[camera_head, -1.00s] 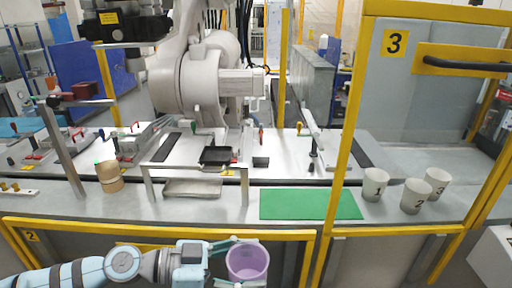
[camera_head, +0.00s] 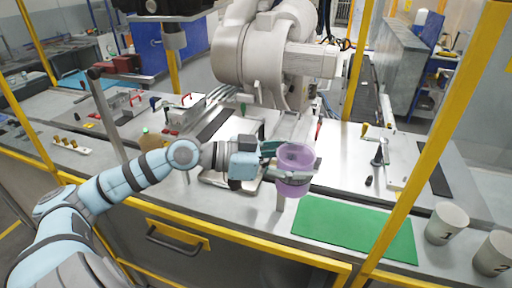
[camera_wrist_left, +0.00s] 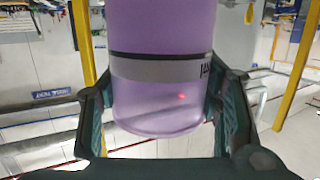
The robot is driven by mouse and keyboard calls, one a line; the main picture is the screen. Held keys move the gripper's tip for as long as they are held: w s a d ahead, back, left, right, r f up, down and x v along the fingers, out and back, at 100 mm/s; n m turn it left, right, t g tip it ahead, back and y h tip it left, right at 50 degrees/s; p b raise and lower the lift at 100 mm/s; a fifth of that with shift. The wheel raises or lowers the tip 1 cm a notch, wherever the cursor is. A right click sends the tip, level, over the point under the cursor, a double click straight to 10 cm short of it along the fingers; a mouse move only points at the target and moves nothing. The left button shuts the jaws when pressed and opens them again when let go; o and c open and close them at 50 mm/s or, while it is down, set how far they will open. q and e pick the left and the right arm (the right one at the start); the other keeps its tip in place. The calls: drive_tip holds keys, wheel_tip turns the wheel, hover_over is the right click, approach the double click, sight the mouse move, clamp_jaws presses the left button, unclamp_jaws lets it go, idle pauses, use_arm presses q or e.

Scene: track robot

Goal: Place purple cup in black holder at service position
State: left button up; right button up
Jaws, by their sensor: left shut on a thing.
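The purple cup (camera_head: 294,172) is held upright by my left gripper (camera_head: 290,166) above the grey counter, in front of the big robot arm. In the left wrist view the cup (camera_wrist_left: 160,75) fills the middle, with a grey band and partly hidden dark lettering. Dark green fingers of the left gripper (camera_wrist_left: 160,105) press on both its sides. I cannot make out a black holder for certain; the area behind the cup and my arm is partly hidden. My right gripper is not in view.
A green mat (camera_head: 355,228) lies on the counter right of the cup. White cups marked 1 (camera_head: 446,224) and 2 (camera_head: 494,254) stand further right. Yellow posts (camera_head: 430,150) rise near the counter. A large grey robot arm (camera_head: 262,48) stands behind.

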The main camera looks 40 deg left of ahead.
use_arm(q)
drive_tip(key=w+a+r+n+t+y+p, duration=0.1)
drive_tip(key=w+a+r+n+t+y, duration=0.1)
drive_tip(key=a+r+n+y, duration=0.45)
drive_tip(key=w+a+r+n+t+y+p, duration=0.1)
drive_tip(key=w+a+r+n+t+y, duration=0.2)
drive_tip(key=a+r, duration=0.75)
drive_tip(key=shift+m+y, duration=0.35)
drive_tip(key=shift+m, duration=0.2)
drive_tip(key=d+f+b, duration=0.1)
drive_tip(key=f+b, duration=0.3)
drive_tip(key=f, duration=0.2)
drive_tip(key=d+f+b, duration=0.1)
drive_tip(key=f+b, duration=0.4)
drive_tip(key=d+f+b, duration=0.1)
drive_tip(key=f+b, duration=0.4)
drive_tip(key=f, duration=0.1)
drive_tip(key=shift+s+f, duration=0.2)
drive_tip(key=shift+f, duration=0.1)
drive_tip(key=shift+r, duration=0.25)
drive_tip(key=shift+a+f, duration=0.1)
drive_tip(key=o, duration=1.2)
drive_tip(key=shift+c, duration=0.2)
